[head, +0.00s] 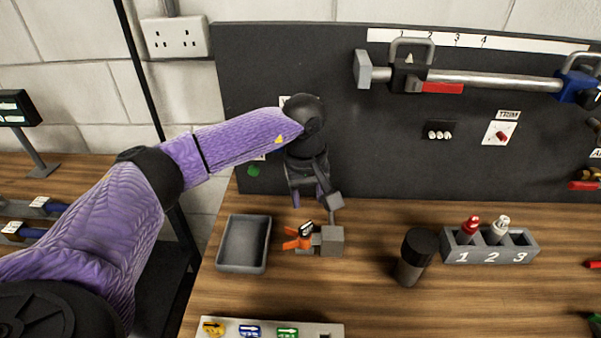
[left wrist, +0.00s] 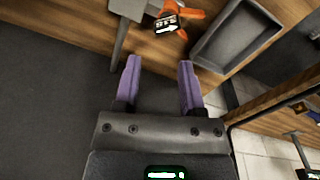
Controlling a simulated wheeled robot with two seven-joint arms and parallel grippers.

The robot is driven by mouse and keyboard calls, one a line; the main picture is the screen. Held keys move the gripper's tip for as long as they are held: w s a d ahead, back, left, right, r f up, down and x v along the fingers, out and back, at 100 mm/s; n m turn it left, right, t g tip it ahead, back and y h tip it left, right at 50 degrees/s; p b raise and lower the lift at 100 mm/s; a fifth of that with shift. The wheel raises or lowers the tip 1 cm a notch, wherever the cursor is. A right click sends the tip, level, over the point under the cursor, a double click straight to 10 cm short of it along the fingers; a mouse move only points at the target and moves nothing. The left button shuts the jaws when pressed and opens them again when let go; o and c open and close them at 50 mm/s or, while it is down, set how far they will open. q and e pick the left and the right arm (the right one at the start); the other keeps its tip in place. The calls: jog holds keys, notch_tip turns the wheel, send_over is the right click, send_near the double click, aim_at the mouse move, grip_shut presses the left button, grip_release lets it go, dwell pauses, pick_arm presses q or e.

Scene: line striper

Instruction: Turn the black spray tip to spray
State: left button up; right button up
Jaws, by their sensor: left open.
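The black spray tip (head: 305,229) sits in an orange guard (head: 292,243) on a grey block (head: 331,241) on the bench. In the left wrist view the black spray tip (left wrist: 166,23) shows white figures and a white arrow pointing roughly right, with orange guard wings (left wrist: 190,17) beside it. My left gripper (head: 311,199) is above and behind the tip in the head view. Its two purple fingers (left wrist: 159,65) are apart with nothing between them, and the tip lies beyond them. My right gripper is not in view.
A grey tray (head: 243,269) stands left of the guard. A dark cylinder (head: 415,256) and a numbered holder (head: 478,257) with red and white pens stand right. A black panel (head: 270,70) rises behind. A strip with coloured pieces (head: 270,328) lies in front.

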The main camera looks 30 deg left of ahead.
aim_at(305, 226)
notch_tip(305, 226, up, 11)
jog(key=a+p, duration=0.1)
jog(key=p, duration=0.8)
pick_arm(q)
jog(key=n, duration=0.7)
jog(key=s+n+b, duration=0.1)
jog(key=n, duration=1.5)
jog(key=shift+s+a+r+t+b, duration=0.2)
jog(key=shift+s+r+t+b, duration=0.1)
jog(key=shift+s+r+t, duration=0.1)
jog(key=f+b, duration=0.2)
jog(key=f, duration=0.1)
jog(key=w+f+b, duration=0.1)
jog(key=f+b, duration=0.5)
jog(key=shift+w+d, duration=0.1)
jog(key=shift+w, duration=0.1)
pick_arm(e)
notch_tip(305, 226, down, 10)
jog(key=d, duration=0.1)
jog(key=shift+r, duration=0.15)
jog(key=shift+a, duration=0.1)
pick_arm(q)
grip_shut()
